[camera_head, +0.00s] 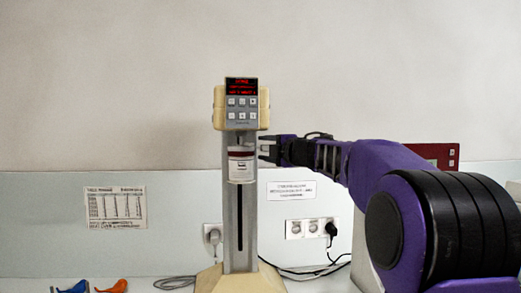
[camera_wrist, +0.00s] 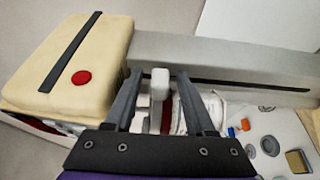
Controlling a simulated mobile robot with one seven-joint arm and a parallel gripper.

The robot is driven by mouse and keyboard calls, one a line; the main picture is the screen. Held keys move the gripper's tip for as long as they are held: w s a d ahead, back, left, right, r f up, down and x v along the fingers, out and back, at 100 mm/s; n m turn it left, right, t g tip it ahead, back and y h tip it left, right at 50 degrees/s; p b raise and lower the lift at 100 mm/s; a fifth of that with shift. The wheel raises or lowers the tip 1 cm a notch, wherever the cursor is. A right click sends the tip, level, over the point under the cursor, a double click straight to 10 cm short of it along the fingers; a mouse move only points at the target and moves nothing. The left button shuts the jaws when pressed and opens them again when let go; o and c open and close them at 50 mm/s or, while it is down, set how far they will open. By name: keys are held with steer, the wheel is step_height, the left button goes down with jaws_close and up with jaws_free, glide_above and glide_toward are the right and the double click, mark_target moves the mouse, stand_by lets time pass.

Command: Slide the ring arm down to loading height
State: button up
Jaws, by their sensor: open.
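The cream mill stands upright, with a cream head (camera_head: 219,107) on a grey slotted column (camera_head: 240,255). A white jar with a dark red lid (camera_head: 241,168) is held high on the column, just below the head. It shows partly behind my fingers in the wrist view (camera_wrist: 205,105). A pale grey block (camera_wrist: 159,84), seemingly part of the ring arm, lies between my fingers; the ring itself is hard to make out. My gripper (camera_head: 263,149) is open at the jar's right side, its fingers (camera_wrist: 157,78) on both sides of the block. Contact cannot be told.
A splayed cream base (camera_head: 240,284) carries the column. Blue (camera_head: 74,287) and orange (camera_head: 114,287) items lie on the counter at left. Cables and sockets (camera_head: 312,228) are on the wall behind. The slot below the jar looks clear.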

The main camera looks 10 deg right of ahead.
steer(key=shift+w, duration=0.1)
jaws_close()
stand_by(0.3)
steer(key=shift+r, duration=0.1)
stand_by(1.1)
